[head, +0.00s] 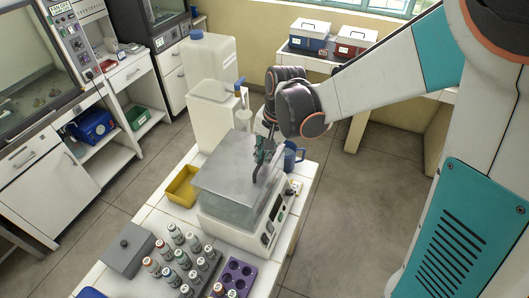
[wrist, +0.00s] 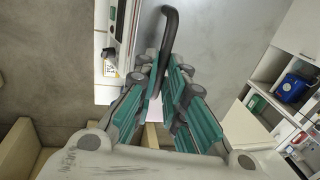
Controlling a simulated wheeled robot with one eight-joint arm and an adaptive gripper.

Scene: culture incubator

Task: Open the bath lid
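The water bath (head: 236,222) is a white box with a control panel on its right side, standing on the white bench. Its flat grey metal lid (head: 228,168) lies over the top; I cannot tell whether a small gap shows under its front edge. A dark bent handle (head: 272,166) is at the lid's right side. My gripper (head: 262,157) is at this handle. In the wrist view the black handle (wrist: 171,30) runs between the teal finger pads of my gripper (wrist: 163,80), which are closed around it. The handle's lower end is partly hidden by the fingers.
Behind the bath stand white plastic containers (head: 212,118) and a blue mug (head: 292,156). A yellow tray (head: 183,186) is left of it. Several capped bottles (head: 182,258), a grey box (head: 128,250) and a purple rack (head: 238,276) are in front. Floor at right is clear.

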